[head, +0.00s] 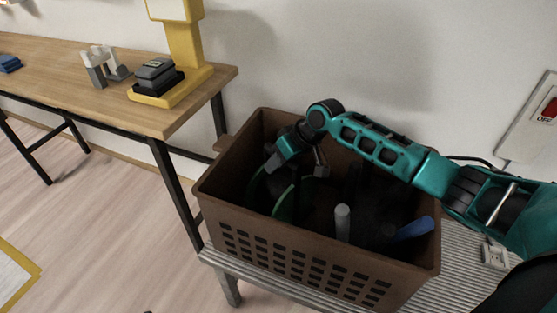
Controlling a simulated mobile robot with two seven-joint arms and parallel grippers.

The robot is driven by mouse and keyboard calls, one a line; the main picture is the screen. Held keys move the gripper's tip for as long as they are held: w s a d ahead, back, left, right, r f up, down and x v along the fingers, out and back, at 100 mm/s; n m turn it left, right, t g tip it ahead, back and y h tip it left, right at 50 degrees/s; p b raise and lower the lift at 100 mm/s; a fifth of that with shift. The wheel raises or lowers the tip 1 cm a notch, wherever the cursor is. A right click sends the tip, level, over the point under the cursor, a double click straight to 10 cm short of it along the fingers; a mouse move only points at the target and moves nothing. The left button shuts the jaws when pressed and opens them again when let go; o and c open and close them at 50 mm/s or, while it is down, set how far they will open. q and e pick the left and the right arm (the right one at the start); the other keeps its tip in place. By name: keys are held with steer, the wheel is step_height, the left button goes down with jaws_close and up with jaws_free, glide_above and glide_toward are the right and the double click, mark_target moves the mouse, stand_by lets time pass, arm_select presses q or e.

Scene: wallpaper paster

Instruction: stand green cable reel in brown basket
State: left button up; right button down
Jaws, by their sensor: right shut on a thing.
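The brown basket (315,248) stands on a slatted metal bench at the centre right. The green cable reel (284,205) shows inside the basket at its left end, with its green rims upright or nearly so. My right gripper (267,167) reaches down into the left part of the basket and is shut on the reel. The gripper and basket shadow hide part of the reel, and I cannot tell whether it touches the basket floor. My left gripper is not in view.
A grey-topped cylinder (342,222) and a blue-handled item (414,228) are in the basket's right part. A wooden table (60,75) stands left, holding a yellow stand (184,50). A wall switch (534,115) is at right. The floor at lower left is largely open.

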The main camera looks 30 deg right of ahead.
steer(key=c, duration=0.8)
jaws_free()
steer(key=shift+c, duration=0.2)
steer(key=p+v, duration=0.3)
steer(key=v, duration=0.9)
steer(key=shift+r, duration=0.15)
steer(key=shift+s, duration=0.1)
